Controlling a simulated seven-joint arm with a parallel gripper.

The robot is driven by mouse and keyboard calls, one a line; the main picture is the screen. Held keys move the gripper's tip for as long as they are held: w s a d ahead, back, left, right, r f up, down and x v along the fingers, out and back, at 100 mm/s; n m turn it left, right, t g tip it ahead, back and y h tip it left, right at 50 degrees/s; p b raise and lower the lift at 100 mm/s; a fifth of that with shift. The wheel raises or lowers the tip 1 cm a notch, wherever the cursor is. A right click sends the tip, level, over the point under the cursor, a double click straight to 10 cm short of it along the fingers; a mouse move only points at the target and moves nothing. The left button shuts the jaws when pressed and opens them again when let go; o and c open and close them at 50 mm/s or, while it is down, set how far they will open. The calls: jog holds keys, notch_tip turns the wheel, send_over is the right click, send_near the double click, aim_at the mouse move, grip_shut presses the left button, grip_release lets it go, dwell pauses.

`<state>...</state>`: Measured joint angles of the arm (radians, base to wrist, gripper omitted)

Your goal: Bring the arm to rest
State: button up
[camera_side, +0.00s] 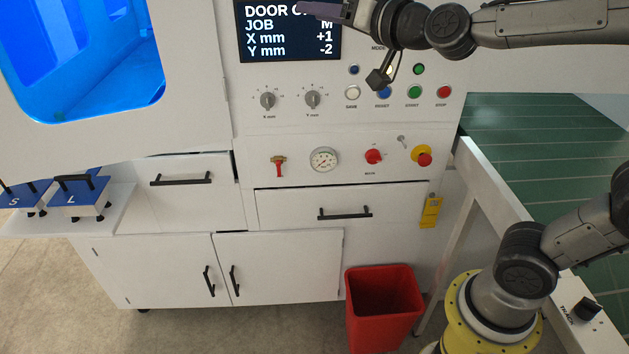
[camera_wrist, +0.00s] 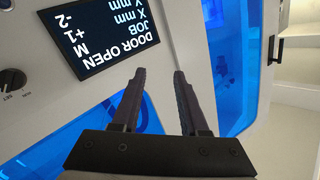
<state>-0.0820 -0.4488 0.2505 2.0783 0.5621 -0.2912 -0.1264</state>
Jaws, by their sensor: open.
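My gripper (camera_wrist: 160,75) is open, and nothing shows between its two dark fingers in the wrist view. In the side view, my gripper (camera_side: 312,8) is at the top edge, partly cut off, in front of the upper part of the display screen (camera_side: 285,42). My arm reaches in from the right, above the row of push buttons (camera_side: 384,93).
The white machine has two dials (camera_side: 268,100), a gauge (camera_side: 324,159), a red knob (camera_side: 373,156) and drawers (camera_side: 340,206). A blue-lit chamber (camera_side: 90,50) is at left. A red bin (camera_side: 383,310) stands on the floor.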

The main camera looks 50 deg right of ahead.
jog(key=s+f+n+g, duration=0.2)
jog(key=s+f+g, duration=0.4)
jog(key=s+f, duration=0.4)
jog(key=s+f+n+g+y, duration=0.1)
jog(key=s+f+n+g, duration=0.2)
jog(key=s+f, duration=0.7)
jog(key=s+g, duration=0.2)
jog(key=s, duration=0.3)
jog(key=shift+s+f+g, duration=0.15)
jog(key=shift+f+g, duration=0.25)
